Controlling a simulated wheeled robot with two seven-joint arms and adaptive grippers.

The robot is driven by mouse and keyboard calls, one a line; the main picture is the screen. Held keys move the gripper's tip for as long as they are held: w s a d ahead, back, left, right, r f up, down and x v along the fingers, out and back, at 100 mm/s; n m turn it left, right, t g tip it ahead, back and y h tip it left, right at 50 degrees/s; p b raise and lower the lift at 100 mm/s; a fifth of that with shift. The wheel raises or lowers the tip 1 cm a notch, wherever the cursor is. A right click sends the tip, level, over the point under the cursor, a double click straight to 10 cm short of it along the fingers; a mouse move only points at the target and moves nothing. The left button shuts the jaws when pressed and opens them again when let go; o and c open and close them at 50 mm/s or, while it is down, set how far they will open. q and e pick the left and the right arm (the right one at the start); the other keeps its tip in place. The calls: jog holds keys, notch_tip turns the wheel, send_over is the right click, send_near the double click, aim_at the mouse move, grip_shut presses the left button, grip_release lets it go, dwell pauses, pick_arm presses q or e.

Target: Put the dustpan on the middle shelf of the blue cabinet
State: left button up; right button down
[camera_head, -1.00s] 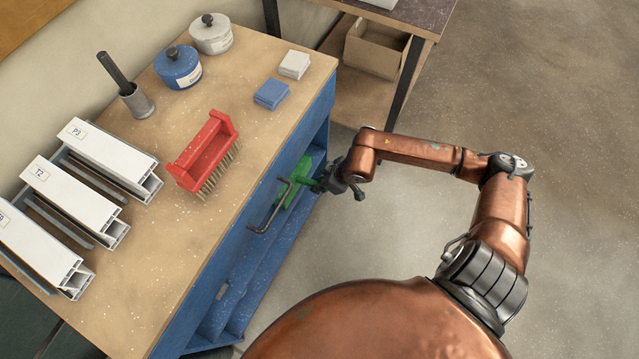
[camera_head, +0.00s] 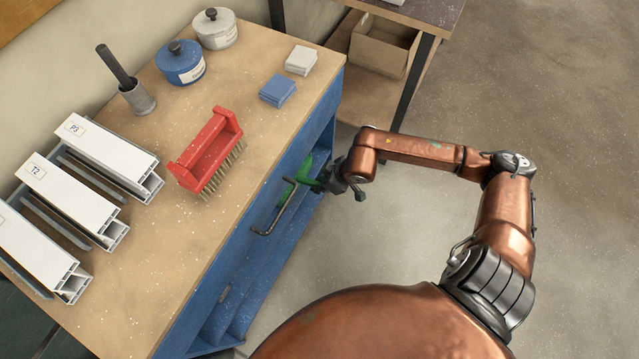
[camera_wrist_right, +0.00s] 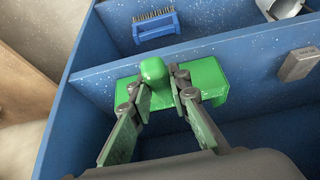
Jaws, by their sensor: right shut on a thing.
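The green dustpan (camera_wrist_right: 207,78) is inside the blue cabinet (camera_wrist_right: 85,75), with its rounded handle pointing back at my right gripper (camera_wrist_right: 160,85). The gripper's two fingers are shut on the handle. In the head view, my right gripper (camera_head: 328,182) is at the open side of the cabinet (camera_head: 232,262), and only part of the dustpan (camera_head: 303,170) shows past the worktop edge. In the right wrist view the pan lies along a blue shelf board; I cannot tell whether it touches it. My left gripper is not in view.
The worktop holds a red brush (camera_head: 207,150), tins, pads and white profiles. Open floor lies right.

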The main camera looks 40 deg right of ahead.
jog(key=shift+r, duration=0.1)
jog(key=c, duration=1.7)
grip_release()
jog(key=shift+c, duration=0.2)
jog(key=shift+o, duration=0.6)
jog(key=shift+s, duration=0.1)
jog(key=o, duration=1.3)
